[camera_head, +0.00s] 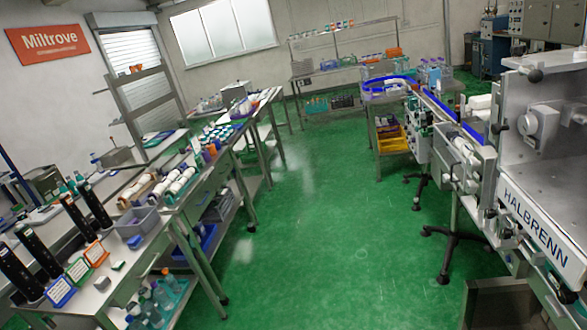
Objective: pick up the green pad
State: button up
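A small green pad (118,266) with a pale top lies on the near end of the left workbench (125,285), in the lower left of the view. It is small in the picture and its details are hard to tell. A green-framed card (79,271) stands just to its left, and a blue pad or block (135,242) lies a little farther back to its right. My gripper does not show in this view, so its position relative to the pad cannot be seen.
Blue-framed (60,292) and orange-framed cards (96,253), a grey bin (139,221) and tall black cylinders (97,208) crowd the bench near the pad. Bottles (155,300) stand on the lower shelf. A green floor aisle (315,230) is clear; the HALBRENN machine (535,225) stands right.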

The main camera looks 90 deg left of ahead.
aim_at(201, 164)
jog(key=u, duration=3.15)
jog(key=z, duration=1.2)
jog(key=i+j+u, duration=0.2)
jog(key=i, duration=0.15)
jog(key=i+j+u, duration=0.1)
jog(key=i+u, duration=0.15)
jog(key=i+j+u, duration=0.1)
jog(key=i, duration=0.9)
jog(key=i+j+u, duration=0.1)
jog(key=i, duration=0.85)
jog(key=i+z, duration=0.1)
jog(key=i, duration=1.4)
